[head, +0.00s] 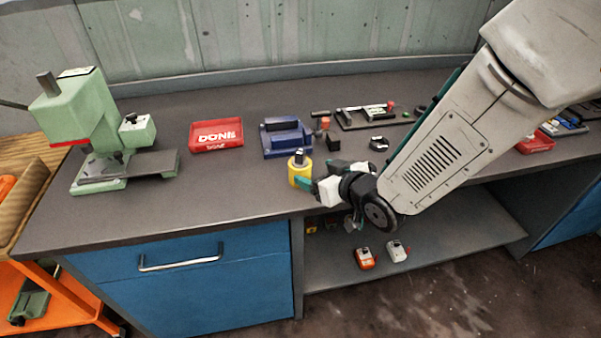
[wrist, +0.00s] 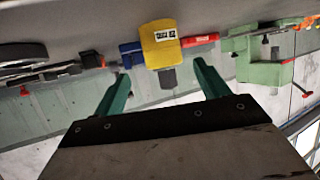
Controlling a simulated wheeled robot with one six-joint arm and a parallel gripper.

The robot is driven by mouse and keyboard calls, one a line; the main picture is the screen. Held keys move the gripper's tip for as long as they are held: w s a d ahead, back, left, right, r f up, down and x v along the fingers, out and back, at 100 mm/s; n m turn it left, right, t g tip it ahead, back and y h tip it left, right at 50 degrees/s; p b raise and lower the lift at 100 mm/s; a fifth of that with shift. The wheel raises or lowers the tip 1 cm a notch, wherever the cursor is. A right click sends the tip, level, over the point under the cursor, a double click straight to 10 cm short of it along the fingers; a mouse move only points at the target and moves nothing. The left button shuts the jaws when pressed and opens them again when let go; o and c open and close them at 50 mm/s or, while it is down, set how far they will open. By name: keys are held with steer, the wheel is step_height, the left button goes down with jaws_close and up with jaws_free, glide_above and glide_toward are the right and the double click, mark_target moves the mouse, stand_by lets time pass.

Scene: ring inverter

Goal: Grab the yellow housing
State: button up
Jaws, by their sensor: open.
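The yellow housing (head: 299,174) stands upright on the workbench near its front edge, with a dark part on its top. My gripper (head: 308,183) is right beside it in the head view, at bench-top height, and partly overlaps its right side. In the wrist view the yellow housing (wrist: 160,42) appears with a black and white label on its face, ahead of the gap between my fingers. My gripper (wrist: 162,85) has its two green fingers spread wide, with nothing held between them. I cannot tell whether a finger touches the housing.
A green press (head: 90,130) stands at the left end. Small dark parts (head: 333,141) lie right of the fixture. The bench's front left is clear.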

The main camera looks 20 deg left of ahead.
mark_target(306, 168)
steer(key=x, duration=0.7)
steer(key=shift+a, duration=0.35)
steer(key=c, duration=1)
steer(key=shift+c, duration=0.8)
steer(key=shift+r, duration=0.2)
